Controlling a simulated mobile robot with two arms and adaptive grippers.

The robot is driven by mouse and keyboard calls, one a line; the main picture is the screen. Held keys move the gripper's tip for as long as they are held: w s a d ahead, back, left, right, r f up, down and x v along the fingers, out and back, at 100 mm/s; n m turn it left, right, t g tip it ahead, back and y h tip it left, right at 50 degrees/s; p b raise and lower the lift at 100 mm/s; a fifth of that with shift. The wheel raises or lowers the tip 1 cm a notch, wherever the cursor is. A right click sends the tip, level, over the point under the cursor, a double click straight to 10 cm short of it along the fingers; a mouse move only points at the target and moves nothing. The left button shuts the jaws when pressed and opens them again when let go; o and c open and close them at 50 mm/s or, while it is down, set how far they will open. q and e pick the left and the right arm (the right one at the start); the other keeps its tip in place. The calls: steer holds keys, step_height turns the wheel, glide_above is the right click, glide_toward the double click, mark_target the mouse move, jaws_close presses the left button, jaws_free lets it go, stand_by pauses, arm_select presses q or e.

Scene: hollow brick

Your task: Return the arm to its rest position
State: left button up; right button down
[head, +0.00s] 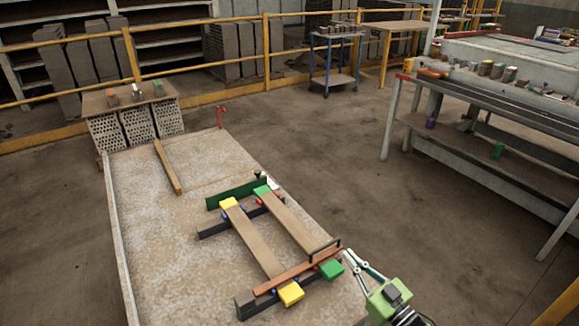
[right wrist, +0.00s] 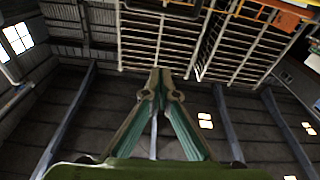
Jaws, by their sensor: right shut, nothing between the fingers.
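My right gripper (head: 349,254) is at the lower right of the head view, above the right edge of the speckled worktable (head: 190,240). Its green fingers come together at the tips in the right wrist view (right wrist: 160,76), and nothing is between them. The fingertips appear close to the brown bar with a black handle (head: 325,250), but I cannot tell whether they touch. My left gripper is not in view.
A frame of wooden planks (head: 256,243) with yellow and green end blocks lies on the worktable. A loose wooden strip (head: 168,167) lies farther back. Hollow bricks (head: 138,124) stand beyond. A long metal bench (head: 480,165) stands at right; floor between is clear.

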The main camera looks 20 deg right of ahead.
steer(key=s+a+f+m+g+h, duration=0.2)
steer(key=s+a+f+g+h, duration=0.3)
steer(key=s+a+f+g, duration=0.25)
steer(key=s+a+r+g, duration=0.1)
steer(key=s+g, duration=0.1)
steer(key=s, duration=0.5)
steer(key=s+a+r+g+h, duration=0.1)
steer(key=s+g, duration=0.2)
steer(key=s, duration=0.3)
steer(key=s+a+r+g, duration=0.1)
steer(key=s+g, duration=0.1)
steer(key=s, duration=0.5)
step_height(320, 180, down, 26)
steer(key=s+f+g, duration=0.1)
steer(key=s+g, duration=0.1)
steer(key=s+d+f, duration=0.1)
steer(key=s+f, duration=0.6)
steer(key=s, duration=0.1)
steer(key=s+d+f+g, duration=0.1)
steer(key=s+d+f, duration=0.1)
steer(key=s+f, duration=0.6)
steer(key=shift+s+d+f, duration=0.25)
steer(key=shift+s+f, duration=0.05)
steer(key=shift+s, duration=0.3)
